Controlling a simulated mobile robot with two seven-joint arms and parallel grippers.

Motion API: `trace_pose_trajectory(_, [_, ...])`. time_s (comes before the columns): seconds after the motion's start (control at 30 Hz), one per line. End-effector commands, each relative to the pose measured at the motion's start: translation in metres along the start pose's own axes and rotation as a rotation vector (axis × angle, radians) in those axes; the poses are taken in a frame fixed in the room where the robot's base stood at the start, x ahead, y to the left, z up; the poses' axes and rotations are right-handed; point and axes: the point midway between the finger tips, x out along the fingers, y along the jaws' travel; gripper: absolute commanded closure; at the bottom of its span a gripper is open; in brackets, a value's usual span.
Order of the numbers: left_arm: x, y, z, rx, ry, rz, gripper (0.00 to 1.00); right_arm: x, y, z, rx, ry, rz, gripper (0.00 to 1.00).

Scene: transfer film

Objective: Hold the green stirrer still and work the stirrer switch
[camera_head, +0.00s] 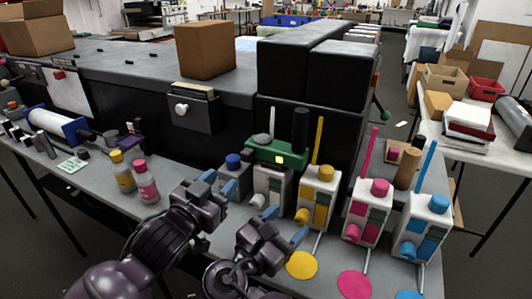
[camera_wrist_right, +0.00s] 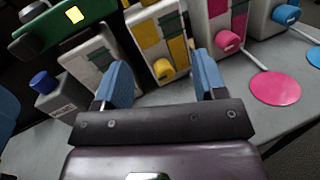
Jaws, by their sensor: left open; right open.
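The green stirrer (camera_head: 272,151) sits on top of a white and grey unit (camera_head: 268,186), with a lit yellow square (camera_head: 281,159) on its front. It also shows at the upper left of the right wrist view (camera_wrist_right: 45,32). I cannot tell for sure which part is the stirrer switch. My left gripper (camera_head: 216,184) is open, in front of a small grey box with a blue knob (camera_head: 233,160), apart from the stirrer. My right gripper (camera_head: 284,224) is open and empty, low in front of the white and grey unit and the yellow unit (camera_head: 319,192).
Magenta (camera_head: 367,208) and cyan (camera_head: 422,222) units stand to the right, with colored discs before them, including a yellow disc (camera_head: 301,265). Two bottles (camera_head: 146,186) stand left of my left gripper. Large black boxes (camera_head: 340,73) rise behind the stirrer.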

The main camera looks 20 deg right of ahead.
Motion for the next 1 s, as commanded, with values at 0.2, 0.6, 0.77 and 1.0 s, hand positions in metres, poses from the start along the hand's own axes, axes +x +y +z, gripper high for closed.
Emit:
trace_pose_trajectory(0.2, [0.000,0.000,0.000,0.000,0.000,0.000,0.57,0.049,0.017,0.064,-0.038,-0.072,-0.041,0.35])
trace_pose_trajectory(0.6, [0.000,0.000,0.000,0.000,0.000,0.000,0.57,0.064,0.051,0.125,-0.088,-0.056,-0.047,0.35])
trace_pose_trajectory(0.77, [0.000,0.000,0.000,0.000,0.000,0.000,0.57,0.048,0.072,0.133,-0.108,-0.003,-0.015,0.35])
trace_pose_trajectory(1.0, [0.000,0.000,0.000,0.000,0.000,0.000,0.57,0.030,0.091,0.140,-0.145,0.049,0.018,0.35])
